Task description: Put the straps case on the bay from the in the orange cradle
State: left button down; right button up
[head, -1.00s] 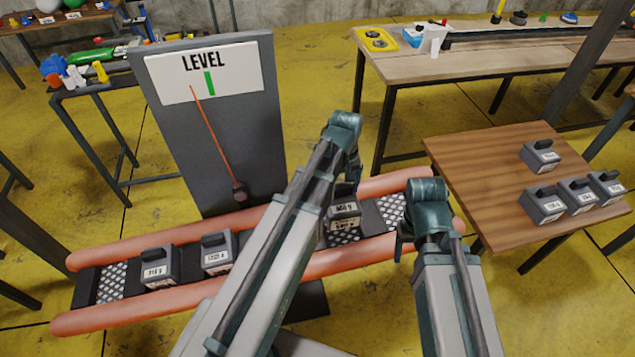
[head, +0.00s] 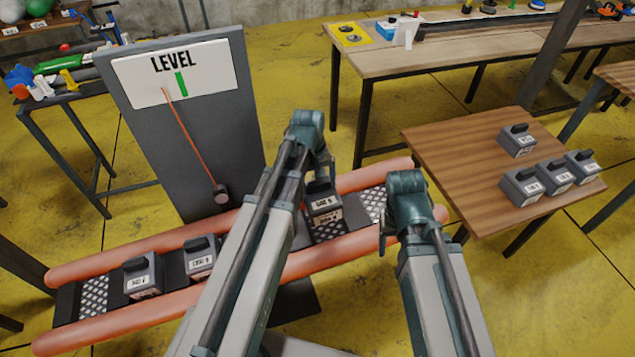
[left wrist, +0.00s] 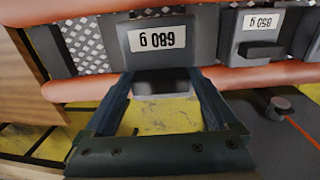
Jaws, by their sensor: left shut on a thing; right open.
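The orange cradle (head: 130,255) runs across the head view, with two orange tubes around a row of dark bays and chequered plates. My left gripper (head: 322,180) is shut on the handle of a dark grey case (head: 325,208), at the right part of the cradle. In the left wrist view the held case (left wrist: 157,50) has a label that seems to read 680 g, and it sits upright between the tubes. I cannot tell whether it rests fully on the bay. My right gripper (head: 388,232) is open beside the cradle's right end, its fingers partly hidden.
Two other cases (head: 142,275) (head: 199,258) stand left on the cradle. Several cases (head: 520,185) stand on a wooden table (head: 450,160) at right. The LEVEL board (head: 215,120) behind the cradle has its red pointer left of the green mark.

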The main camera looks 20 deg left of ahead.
aim_at(321, 202)
pick_arm(q)
jog(key=shift+w+d+f+b, duration=0.1)
jog(key=shift+d+f+b, duration=0.05)
jog(key=shift+f+b, duration=1.4)
jog(key=shift+w+d+f+b, duration=0.1)
jog(key=shift+d+f+b, duration=0.05)
jog(key=shift+f+b, duration=1.4)
jog(key=shift+w+d+f+b, duration=0.1)
jog(key=shift+d+f+b, duration=0.05)
jog(key=shift+f+b, duration=1.4)
